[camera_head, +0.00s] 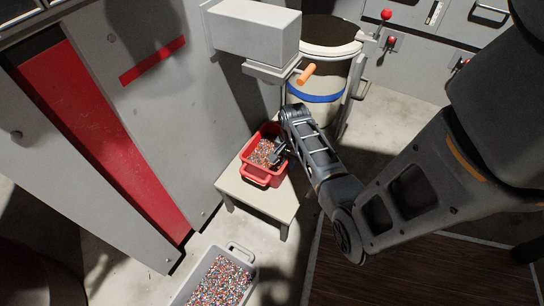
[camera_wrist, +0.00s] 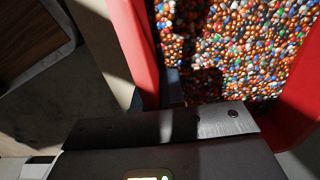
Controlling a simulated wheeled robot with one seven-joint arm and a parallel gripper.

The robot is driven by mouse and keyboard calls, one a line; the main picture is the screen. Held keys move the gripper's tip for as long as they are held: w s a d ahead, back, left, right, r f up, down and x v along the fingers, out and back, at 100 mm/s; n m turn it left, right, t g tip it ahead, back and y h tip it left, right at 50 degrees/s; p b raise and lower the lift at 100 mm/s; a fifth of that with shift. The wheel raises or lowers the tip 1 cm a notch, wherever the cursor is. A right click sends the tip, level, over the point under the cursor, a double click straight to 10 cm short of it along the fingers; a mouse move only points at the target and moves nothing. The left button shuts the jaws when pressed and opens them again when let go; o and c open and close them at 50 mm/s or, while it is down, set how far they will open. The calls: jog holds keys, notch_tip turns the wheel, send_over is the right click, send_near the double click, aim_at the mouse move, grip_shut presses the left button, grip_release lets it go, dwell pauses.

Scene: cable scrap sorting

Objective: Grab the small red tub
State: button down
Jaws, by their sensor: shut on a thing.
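The small red tub (camera_head: 258,174) stands on a low light-coloured stand (camera_head: 275,203) and holds many mixed coloured granules. My gripper (camera_head: 280,152) is at the tub's right side, shut on its wall. In the wrist view the red tub wall (camera_wrist: 136,45) runs down to my gripper (camera_wrist: 172,88), with the granules beyond. My gripper hides part of the rim and most of the fingertips are hidden from the head camera.
A grey tub of granules (camera_head: 238,253) stands on the floor in front of the stand. A large drum with a blue band (camera_head: 312,96) stands behind. A grey cabinet with red panels (camera_head: 140,120) rises close at left.

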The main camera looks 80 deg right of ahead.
jog(key=shift+r, duration=0.1)
jog(key=shift+r, duration=0.15)
